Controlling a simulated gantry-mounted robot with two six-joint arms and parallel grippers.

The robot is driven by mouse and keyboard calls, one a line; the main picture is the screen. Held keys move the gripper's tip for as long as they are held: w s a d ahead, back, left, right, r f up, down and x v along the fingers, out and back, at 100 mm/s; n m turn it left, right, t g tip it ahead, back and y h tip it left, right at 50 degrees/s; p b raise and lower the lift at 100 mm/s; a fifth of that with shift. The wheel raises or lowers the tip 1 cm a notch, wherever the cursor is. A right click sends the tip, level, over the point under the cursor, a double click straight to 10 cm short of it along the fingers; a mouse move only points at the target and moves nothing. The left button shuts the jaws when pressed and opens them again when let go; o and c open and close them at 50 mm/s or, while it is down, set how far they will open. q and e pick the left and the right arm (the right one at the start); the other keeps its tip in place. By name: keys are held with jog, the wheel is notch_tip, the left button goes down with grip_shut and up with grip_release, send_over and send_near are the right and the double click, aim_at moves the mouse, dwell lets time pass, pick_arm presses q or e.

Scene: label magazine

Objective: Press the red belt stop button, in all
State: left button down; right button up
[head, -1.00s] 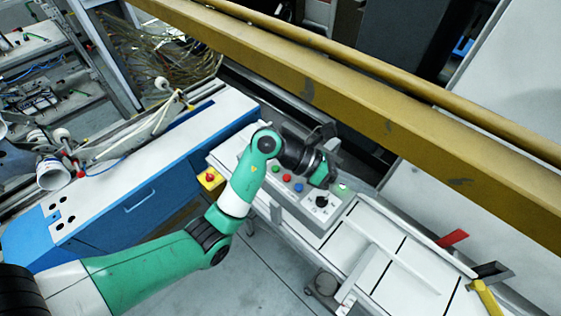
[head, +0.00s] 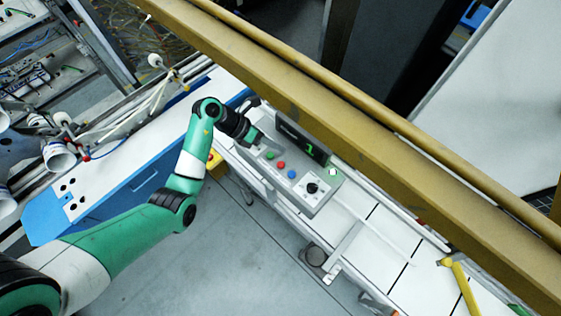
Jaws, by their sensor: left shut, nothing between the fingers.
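The red button (head: 281,165) sits on the sloped grey control panel (head: 318,198), between a green button (head: 270,155) and a blue button (head: 291,174). My left gripper (head: 262,143) is shut and empty at the panel's upper left end, close to the green button and a short way up and left of the red one. The red button is in plain view, with the gripper apart from it. I cannot tell the gripper's exact height above the panel. My right gripper is not in view.
A black knob (head: 312,188) and a pale green button (head: 332,172) are on the same panel. A dark display (head: 300,140) with a green figure stands behind it. A yellow box (head: 214,159) is partly hidden by my arm. A yellow beam (head: 400,150) crosses beyond the panel.

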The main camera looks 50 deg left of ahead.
pick_arm(q)
jog(key=shift+f, duration=0.1)
jog(key=b, duration=0.8)
send_over(277, 165)
notch_tip(277, 165, down, 7)
jog(key=shift+f, duration=0.8)
jog(key=shift+f+b, duration=0.1)
jog(key=shift+b, duration=0.2)
dwell(0.6)
jog(key=shift+f, duration=0.3)
jog(key=shift+f+b, duration=0.3)
jog(key=shift+f, duration=0.25)
dwell(0.6)
jog(key=shift+r, duration=0.1)
jog(key=shift+r+p, duration=0.85)
jog(key=shift+p, duration=0.3)
jog(key=shift+r, duration=0.1)
